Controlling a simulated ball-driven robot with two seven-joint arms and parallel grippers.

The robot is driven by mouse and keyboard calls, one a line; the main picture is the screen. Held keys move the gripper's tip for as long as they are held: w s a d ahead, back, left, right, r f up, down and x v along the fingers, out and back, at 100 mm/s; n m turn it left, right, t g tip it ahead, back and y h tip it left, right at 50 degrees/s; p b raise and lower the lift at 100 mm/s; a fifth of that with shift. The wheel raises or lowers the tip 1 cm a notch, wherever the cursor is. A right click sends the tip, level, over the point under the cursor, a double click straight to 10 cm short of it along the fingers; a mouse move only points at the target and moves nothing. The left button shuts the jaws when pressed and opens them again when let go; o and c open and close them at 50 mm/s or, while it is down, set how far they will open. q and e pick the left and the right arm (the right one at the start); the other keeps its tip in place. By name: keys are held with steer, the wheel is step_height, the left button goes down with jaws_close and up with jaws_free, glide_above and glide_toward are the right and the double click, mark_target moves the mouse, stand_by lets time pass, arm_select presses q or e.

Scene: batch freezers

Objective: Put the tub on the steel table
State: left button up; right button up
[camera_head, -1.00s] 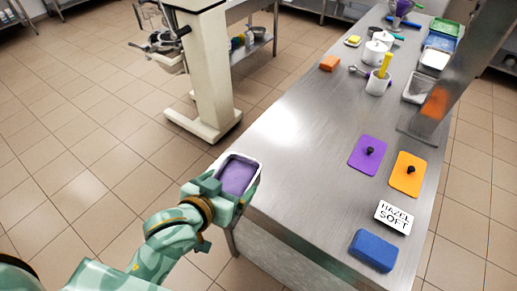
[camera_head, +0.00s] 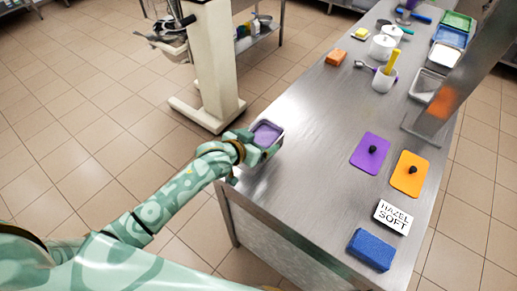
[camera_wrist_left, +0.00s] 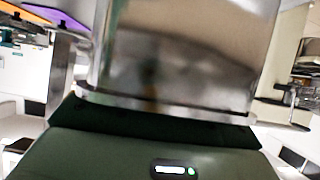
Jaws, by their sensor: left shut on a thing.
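The tub (camera_head: 267,134) is a small steel pan with purple contents, level, at the left edge of the steel table (camera_head: 300,140). My left gripper (camera_head: 252,146) is shut on the tub's near side. In the left wrist view the tub's steel wall (camera_wrist_left: 185,50) fills the middle, right in front of the gripper. I cannot tell whether the tub touches the table top or is held just above it. My right gripper is not in view.
A purple lid (camera_head: 370,153), an orange lid (camera_head: 409,174), a HAZEL SOFT sign (camera_head: 393,217) and a blue sponge (camera_head: 371,250) lie at the right. White pots, a cup (camera_head: 384,79) and an orange block (camera_head: 335,57) stand farther back. The table's middle is clear.

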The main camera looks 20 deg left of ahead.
mark_target(267, 143)
arm_select(q)
steer(key=shift+w+f, duration=0.2)
steer(key=shift+w, duration=0.1)
steer(key=shift+w+f+b, duration=0.1)
steer(key=shift+f+b, duration=0.5)
steer(key=shift+f, duration=1)
steer(key=shift+f, duration=0.1)
steer(key=o, duration=1.2)
steer(key=shift+f, duration=0.1)
steer(key=shift+o, duration=0.2)
steer(key=shift+s+a+r, duration=0.1)
steer(key=shift+s+r, duration=0.1)
steer(key=shift+r, duration=0.05)
steer(key=p+v, duration=0.3)
steer(key=v, duration=0.8)
steer(key=shift+s, duration=0.3)
